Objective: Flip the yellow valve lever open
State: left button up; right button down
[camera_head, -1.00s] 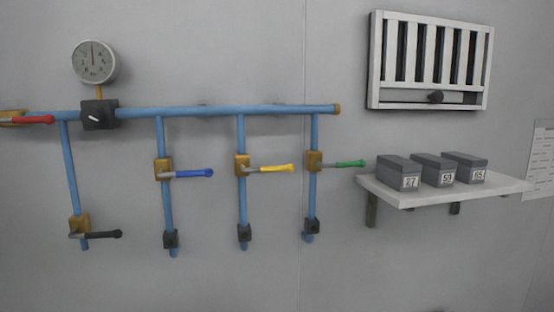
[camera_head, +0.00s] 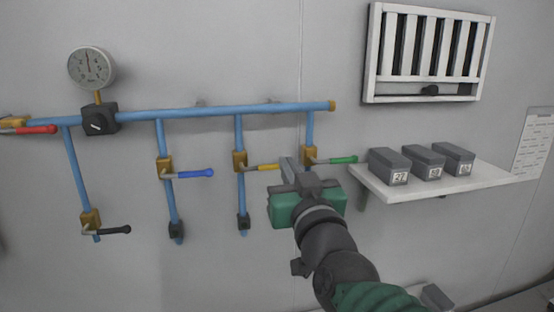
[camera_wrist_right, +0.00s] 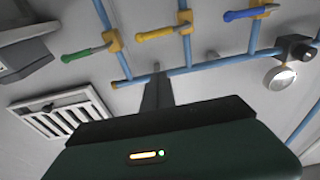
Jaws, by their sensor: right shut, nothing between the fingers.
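The yellow valve lever (camera_head: 266,167) points right from its brass valve (camera_head: 240,160) on a blue vertical pipe, roughly horizontal. Its tip is close to my right gripper (camera_head: 287,164), which partly covers that end in the head view. In the right wrist view the yellow lever (camera_wrist_right: 155,33) shows upside down, beyond the gripper fingers (camera_wrist_right: 157,75). The right gripper is shut and empty, and I cannot tell whether it touches the lever. My left gripper is not in view.
The green lever (camera_head: 338,160) is just right of the gripper, the blue lever (camera_head: 195,173) to the left. A shelf (camera_head: 400,192) with grey boxes stands right. A gauge (camera_head: 91,67), red lever (camera_head: 38,129) and black lever (camera_head: 115,230) are further left. A vent (camera_head: 428,52) hangs above.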

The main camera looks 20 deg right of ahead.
jog(key=w+r+p, duration=0.2)
jog(key=w+p, duration=0.3)
jog(key=w, duration=0.5)
jog(key=f, duration=0.2)
jog(key=s+f+p, duration=0.1)
jog(key=f, duration=0.1)
jog(key=shift+d+f, duration=0.15)
jog(key=shift+f, duration=0.15)
